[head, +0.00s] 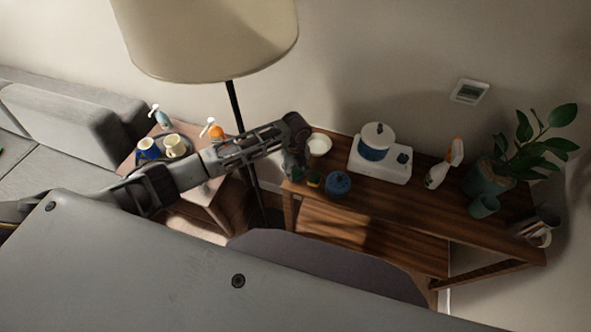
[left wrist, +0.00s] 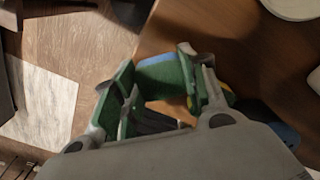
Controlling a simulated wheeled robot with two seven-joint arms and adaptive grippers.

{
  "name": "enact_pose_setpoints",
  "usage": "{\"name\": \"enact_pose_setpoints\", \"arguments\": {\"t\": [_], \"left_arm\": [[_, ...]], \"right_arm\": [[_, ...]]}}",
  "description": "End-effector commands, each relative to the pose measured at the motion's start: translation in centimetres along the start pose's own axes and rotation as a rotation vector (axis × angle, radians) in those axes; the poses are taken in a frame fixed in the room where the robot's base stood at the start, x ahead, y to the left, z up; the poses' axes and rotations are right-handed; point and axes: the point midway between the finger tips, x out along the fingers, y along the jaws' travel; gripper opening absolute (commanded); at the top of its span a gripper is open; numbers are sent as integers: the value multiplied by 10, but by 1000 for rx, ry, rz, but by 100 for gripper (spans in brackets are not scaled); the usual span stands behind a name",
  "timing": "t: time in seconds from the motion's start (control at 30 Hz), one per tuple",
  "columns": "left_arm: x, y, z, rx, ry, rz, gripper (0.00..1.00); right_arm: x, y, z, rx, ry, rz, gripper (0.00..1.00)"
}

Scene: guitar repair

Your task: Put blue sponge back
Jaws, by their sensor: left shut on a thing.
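My left gripper (head: 296,172) hangs over the left end of the wooden side table (head: 420,198). In the left wrist view the gripper (left wrist: 157,78) is shut on the blue sponge (left wrist: 160,70), which has a green side and sits between the two fingers. In the head view the held sponge is hidden or too small to tell. A small green and yellow item (head: 315,180), perhaps another sponge, is on the table just right of the gripper. Its yellow edge shows by the right finger in the left wrist view (left wrist: 190,103). My right gripper is not in view.
A blue pot (head: 338,184), a white bowl (head: 319,145), a white appliance (head: 380,166) with a pot (head: 376,142), a spray bottle (head: 444,164) and a plant (head: 490,181) stand on the table. A lamp (head: 210,40) rises behind my arm. A low table (head: 205,193) holds cups.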

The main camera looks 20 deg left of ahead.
Motion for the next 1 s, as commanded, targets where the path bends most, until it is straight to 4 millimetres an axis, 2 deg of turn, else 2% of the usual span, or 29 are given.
{"name": "enact_pose_setpoints", "arguments": {"t": [0.27,0.3,0.37,0.77,1.0], "left_arm": [[2,0,0,0,0,0,20],[3,0,0,0,0,0,44],[2,0,0,0,0,0,52],[1,0,0,0,0,0,52],[-14,-1,1,1,-2,-2,52]], "right_arm": [[0,0,0,0,0,0,40],[0,0,0,0,0,0,40],[0,0,0,0,0,0,40],[0,0,0,0,0,0,40],[1,0,0,0,0,0,40]]}}
